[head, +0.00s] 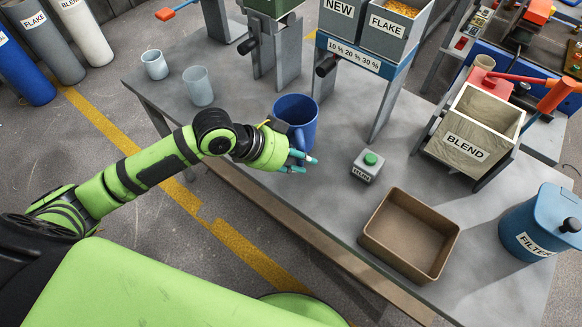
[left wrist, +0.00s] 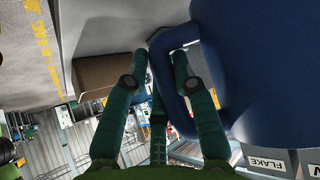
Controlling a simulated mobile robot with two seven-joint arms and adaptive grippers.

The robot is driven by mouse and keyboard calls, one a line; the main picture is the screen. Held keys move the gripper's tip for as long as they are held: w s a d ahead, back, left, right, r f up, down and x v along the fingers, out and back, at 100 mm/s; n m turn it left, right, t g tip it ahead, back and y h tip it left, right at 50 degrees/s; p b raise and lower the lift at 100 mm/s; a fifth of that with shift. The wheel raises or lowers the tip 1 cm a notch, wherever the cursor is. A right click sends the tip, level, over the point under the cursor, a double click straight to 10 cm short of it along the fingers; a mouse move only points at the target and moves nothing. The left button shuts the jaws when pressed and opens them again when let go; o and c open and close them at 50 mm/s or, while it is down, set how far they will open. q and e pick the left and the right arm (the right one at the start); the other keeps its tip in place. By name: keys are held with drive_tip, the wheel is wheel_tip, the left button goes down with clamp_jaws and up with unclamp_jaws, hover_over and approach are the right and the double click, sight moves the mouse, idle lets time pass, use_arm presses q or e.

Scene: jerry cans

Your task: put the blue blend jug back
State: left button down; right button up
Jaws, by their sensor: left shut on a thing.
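I cannot tell whether the jug's base touches the table. My right gripper is not in view.
Two grey cups (head: 198,87) stand at the table's far left. A brown tray (head: 450,235), a small box with a green button (head: 367,167) and a blue FILTER can (head: 525,225) are to the right. The BLEND bin (head: 468,140) and NEW and FLAKE hoppers (head: 385,45) stand behind.

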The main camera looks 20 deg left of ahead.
use_arm(q)
drive_tip(key=shift+a+f, duration=0.5)
drive_tip(key=shift+a, duration=0.35)
drive_tip(key=shift+a+f, duration=0.1)
drive_tip(key=shift+f, duration=1.95)
drive_tip(key=c, duration=1)
unclamp_jaws()
drive_tip(key=shift+f, duration=0.15)
